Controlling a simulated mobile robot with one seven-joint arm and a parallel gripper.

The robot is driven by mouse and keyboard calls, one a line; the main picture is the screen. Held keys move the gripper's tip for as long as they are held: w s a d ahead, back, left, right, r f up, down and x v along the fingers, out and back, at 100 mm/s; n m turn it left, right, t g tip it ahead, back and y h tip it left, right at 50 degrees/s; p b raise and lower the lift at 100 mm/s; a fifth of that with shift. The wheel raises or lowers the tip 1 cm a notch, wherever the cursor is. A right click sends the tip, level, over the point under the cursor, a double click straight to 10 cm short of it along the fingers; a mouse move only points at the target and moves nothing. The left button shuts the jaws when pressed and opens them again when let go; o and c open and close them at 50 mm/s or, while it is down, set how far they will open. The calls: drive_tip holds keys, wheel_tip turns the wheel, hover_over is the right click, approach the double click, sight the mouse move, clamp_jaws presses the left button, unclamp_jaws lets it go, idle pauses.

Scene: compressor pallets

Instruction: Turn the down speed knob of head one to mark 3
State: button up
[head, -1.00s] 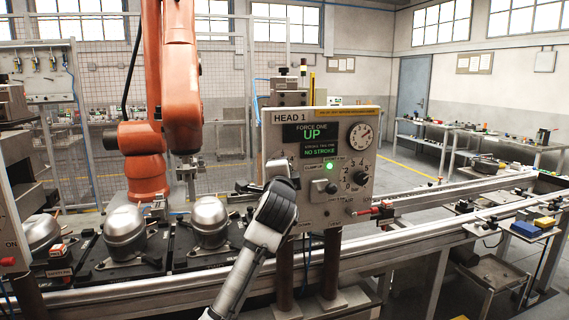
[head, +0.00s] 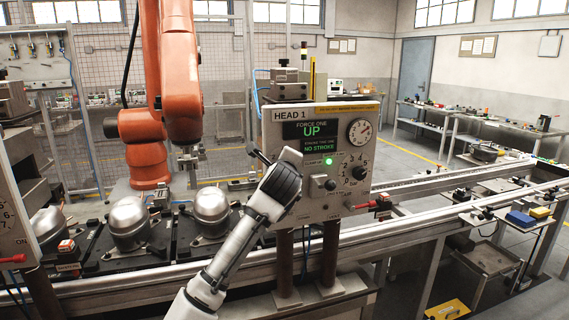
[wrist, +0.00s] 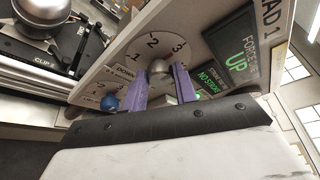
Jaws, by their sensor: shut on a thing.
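The head 1 panel (head: 330,118) stands right of my arm in the head view, with a screen reading UP and NO STROKE. In the wrist view, a pale dial (wrist: 135,45) shows marks 1, 2 and 3, with a partly readable DOWN label beside it. A rounded grey knob (wrist: 160,67) sits at its middle. My gripper (wrist: 162,84) has its two purple fingers shut on this knob, one on each side. The knob's pointer is not clear, so I cannot tell its mark. In the head view my wrist hides this spot.
A blue knob (wrist: 109,102) on a second dial sits close to my finger. The panel front has a black knob (head: 361,174) and a lit green lamp (head: 328,161). Silver compressors (head: 127,222) stand on pallets at left, near an orange robot arm (head: 181,80).

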idle(0.5)
drive_tip(key=o, duration=1)
drive_tip(key=shift+c, duration=0.2)
drive_tip(key=s+r+b, duration=0.2)
drive_tip(key=s+b, duration=0.3)
drive_tip(key=s, duration=0.8)
drive_tip(key=shift+s+a+r, duration=0.25)
drive_tip(key=shift+s+r, duration=0.05)
drive_tip(key=shift+r, duration=0.05)
